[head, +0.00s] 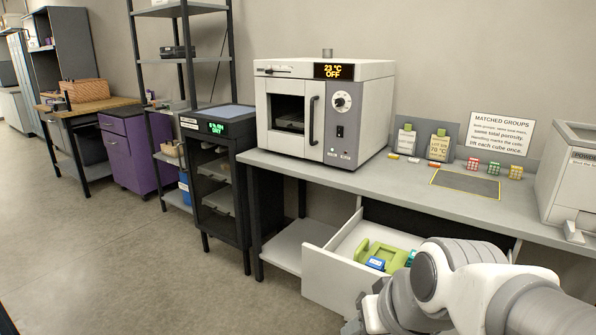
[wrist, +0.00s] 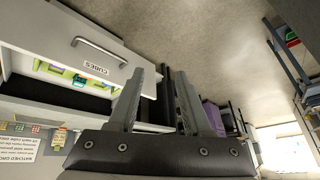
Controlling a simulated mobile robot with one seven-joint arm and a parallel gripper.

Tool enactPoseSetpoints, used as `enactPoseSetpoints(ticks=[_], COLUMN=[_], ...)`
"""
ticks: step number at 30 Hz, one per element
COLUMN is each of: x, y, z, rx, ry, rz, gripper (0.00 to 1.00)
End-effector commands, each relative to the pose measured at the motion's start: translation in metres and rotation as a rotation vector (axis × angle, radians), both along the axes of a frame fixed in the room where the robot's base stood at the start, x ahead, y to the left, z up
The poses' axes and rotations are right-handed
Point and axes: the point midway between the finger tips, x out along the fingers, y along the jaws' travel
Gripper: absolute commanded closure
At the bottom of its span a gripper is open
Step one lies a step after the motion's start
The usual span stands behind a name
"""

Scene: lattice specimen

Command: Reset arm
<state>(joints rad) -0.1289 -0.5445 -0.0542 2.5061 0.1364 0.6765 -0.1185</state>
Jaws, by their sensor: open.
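My gripper (wrist: 171,75) shows in the wrist view with its two grey fingers apart and nothing between them. That view looks tilted over, with the white front of an open drawer (wrist: 65,38) labelled CUBES and its metal handle beyond the fingers at the left. In the head view my arm fills the lower right, and it hides part of the open drawer (head: 337,277). The drawer holds green pieces (head: 388,254) and a blue piece (head: 375,263). I cannot clearly make out the gripper's fingers in the head view.
The grey bench (head: 400,183) carries an oven (head: 322,110) reading 23 °C OFF, a dark mat (head: 466,184), and red (head: 473,163), green (head: 493,169) and yellow (head: 515,172) cubes. A white machine (head: 570,175) stands at the right. A dark cabinet (head: 222,165) stands left of the bench. Floor at left is clear.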

Motion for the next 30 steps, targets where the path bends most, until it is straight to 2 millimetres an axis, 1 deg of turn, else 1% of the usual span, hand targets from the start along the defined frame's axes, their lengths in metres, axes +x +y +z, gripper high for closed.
enactPoseSetpoints(ticks=[1, 7, 8, 9, 14, 18, 21, 25, 27, 30], x=[-0.009, -0.050, -0.054, -0.051, -0.051, -0.051, -0.051, -0.051, -0.051, -0.050], y=[-0.009, -0.041, -0.045, -0.043, -0.042, -0.042, -0.041, -0.041, -0.041, -0.041], z=[0.009, 0.031, 0.038, 0.053, 0.086, 0.121, 0.143, 0.162, 0.167, 0.170], rx=[-0.017, -0.097, -0.105, -0.101, -0.100, -0.099, -0.098, -0.098, -0.098, -0.098], ry=[-0.007, 0.003, 0.007, 0.012, 0.014, 0.013, 0.013, 0.013, 0.013, 0.013], rz=[-0.026, -0.134, -0.147, -0.139, -0.136, -0.135, -0.134, -0.134, -0.134, -0.133], gripper=[0.51, 0.51, 0.51, 0.51, 0.51, 0.51, 0.51, 0.51, 0.51, 0.51])
